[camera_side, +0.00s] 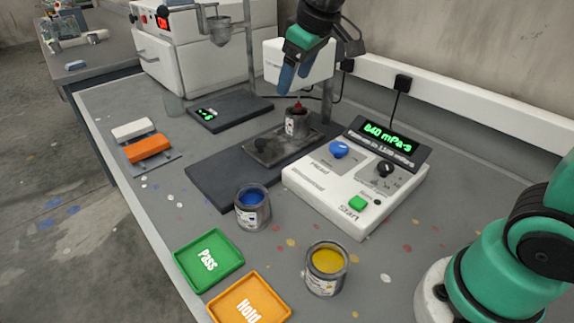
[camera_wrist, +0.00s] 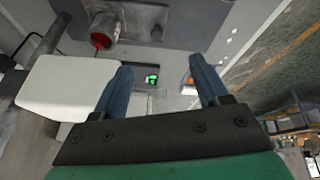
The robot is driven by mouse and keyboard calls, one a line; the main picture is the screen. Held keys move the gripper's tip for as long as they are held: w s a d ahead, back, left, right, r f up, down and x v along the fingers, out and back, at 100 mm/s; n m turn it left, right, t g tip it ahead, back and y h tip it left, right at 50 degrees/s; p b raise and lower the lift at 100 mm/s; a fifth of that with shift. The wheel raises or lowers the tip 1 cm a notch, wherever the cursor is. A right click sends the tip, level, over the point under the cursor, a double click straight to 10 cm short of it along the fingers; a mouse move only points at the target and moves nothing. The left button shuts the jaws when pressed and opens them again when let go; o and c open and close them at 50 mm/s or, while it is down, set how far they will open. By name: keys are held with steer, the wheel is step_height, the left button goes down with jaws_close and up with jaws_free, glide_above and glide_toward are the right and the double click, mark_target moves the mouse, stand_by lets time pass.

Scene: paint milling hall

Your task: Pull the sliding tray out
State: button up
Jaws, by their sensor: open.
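The sliding tray (camera_side: 272,150) is a dark, worn metal plate on a dark base (camera_side: 215,183), with a round black knob (camera_side: 260,145) at its front left. The tray is at the top of the wrist view (camera_wrist: 185,10), with the knob (camera_wrist: 157,33) near its edge. A grey can of red paint (camera_side: 297,125) stands at the tray's back end; it also shows in the wrist view (camera_wrist: 106,24). My gripper (camera_side: 294,77) is open and empty, above and behind the can and apart from the knob. Its two blue fingers are spread in the wrist view (camera_wrist: 162,82).
A white instrument head (camera_side: 276,55) on a post is close beside my gripper. A white control box (camera_side: 355,180) stands right of the tray. Blue (camera_side: 252,207) and yellow (camera_side: 326,268) paint cans stand in front.

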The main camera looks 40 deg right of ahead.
steer(key=w+n+g, duration=0.2)
steer(key=w+n, duration=0.1)
steer(key=w, duration=0.6)
steer(key=n+g, duration=0.3)
glide_above(260, 141)
steer(key=shift+f, duration=3.15)
step_height(260, 141, down, 11)
steer(key=shift+w+f, duration=0.1)
jaws_close()
